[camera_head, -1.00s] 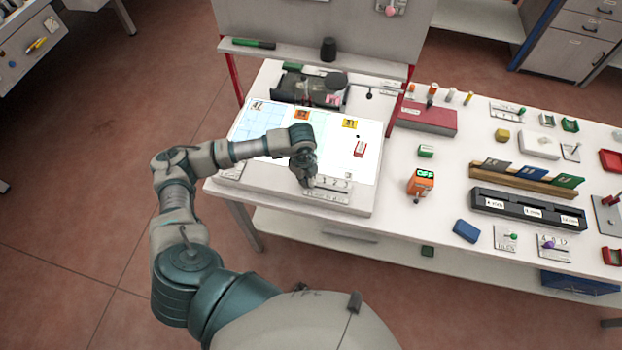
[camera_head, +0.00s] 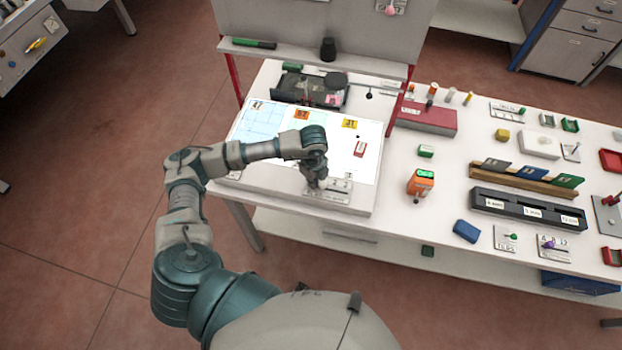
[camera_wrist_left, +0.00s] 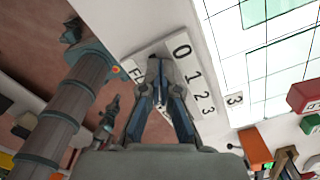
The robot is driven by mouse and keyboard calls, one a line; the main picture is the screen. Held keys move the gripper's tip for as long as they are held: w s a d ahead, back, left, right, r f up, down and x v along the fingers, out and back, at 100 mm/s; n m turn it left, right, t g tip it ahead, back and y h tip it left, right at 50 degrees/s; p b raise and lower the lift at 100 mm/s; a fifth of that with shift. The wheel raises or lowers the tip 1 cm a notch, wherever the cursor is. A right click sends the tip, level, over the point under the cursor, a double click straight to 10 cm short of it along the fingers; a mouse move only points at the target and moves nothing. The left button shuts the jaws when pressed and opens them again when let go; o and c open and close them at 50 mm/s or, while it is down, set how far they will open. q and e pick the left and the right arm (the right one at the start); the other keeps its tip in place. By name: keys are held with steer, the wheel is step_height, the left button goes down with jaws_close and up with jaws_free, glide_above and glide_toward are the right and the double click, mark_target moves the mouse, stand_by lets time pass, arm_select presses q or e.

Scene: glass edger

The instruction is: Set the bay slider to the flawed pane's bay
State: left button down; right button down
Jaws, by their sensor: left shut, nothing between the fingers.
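The bay slider's plate (camera_head: 340,190) lies at the front edge of the lit panel (camera_head: 260,122). In the left wrist view the plate (camera_wrist_left: 188,62) shows the digits 0, 1, 2 and 3 and a partly covered label. My left gripper (camera_head: 315,187) is over the left part of this plate, fingers together. In the left wrist view its fingertips (camera_wrist_left: 158,66) are beside the 0 end. They hide the slider's knob, so its setting and any contact cannot be told. The lit panel carries gridded panes and number tags; no flaw can be made out. My right gripper is out of view.
A red-and-white block (camera_head: 360,149) lies on the panel's right. A black tray (camera_head: 310,90) stands behind the panel. An orange device with a green display (camera_head: 421,181) stands to the right. A blue block (camera_head: 466,231) and a black rack (camera_head: 525,210) are farther right.

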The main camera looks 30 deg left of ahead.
mark_target(330, 189)
arm_select(q)
steer(key=shift+w+d, duration=0.25)
steer(key=shift+d, duration=1)
steer(key=shift+w+d, duration=0.25)
steer(key=shift+d, duration=0.85)
steer(key=shift+w+d, duration=0.25)
steer(key=shift+d, duration=0.6)
steer(key=shift+s+a, duration=0.15)
steer(key=shift+a, duration=0.45)
step_height(330, 189, up, 7)
steer(key=p, duration=0.5)
steer(key=shift+r, duration=0.1)
